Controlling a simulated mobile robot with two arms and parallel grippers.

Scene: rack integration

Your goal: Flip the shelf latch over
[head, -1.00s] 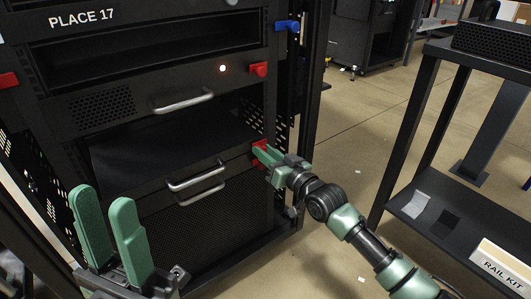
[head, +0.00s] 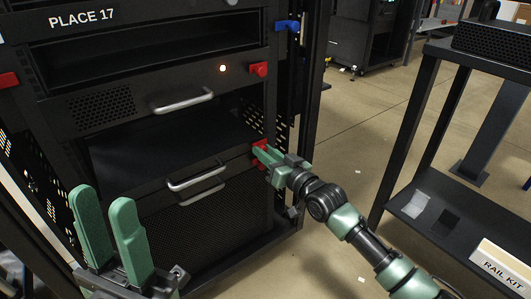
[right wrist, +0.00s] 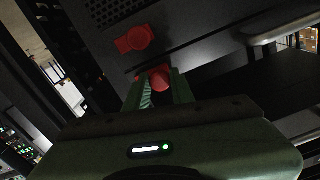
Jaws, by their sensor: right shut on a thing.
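The red latch (head: 258,145) sits at the right edge of the rack, beside the lower shelf with the handle. My right gripper (head: 263,154) reaches it from the right and is shut on it. In the right wrist view the red latch (right wrist: 159,80) shows between the two green fingertips, its round knob facing the camera. The fingers hide part of it. My left gripper (head: 102,203) is at the lower left, in front of the rack, with its green fingers apart and nothing between them.
Another red latch (head: 259,69) is higher on the same rack edge, and a blue latch (head: 287,26) is above it. Metal handles (head: 182,101) stick out from the rack front. A dark cart (head: 432,214) stands at the right, with open floor between.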

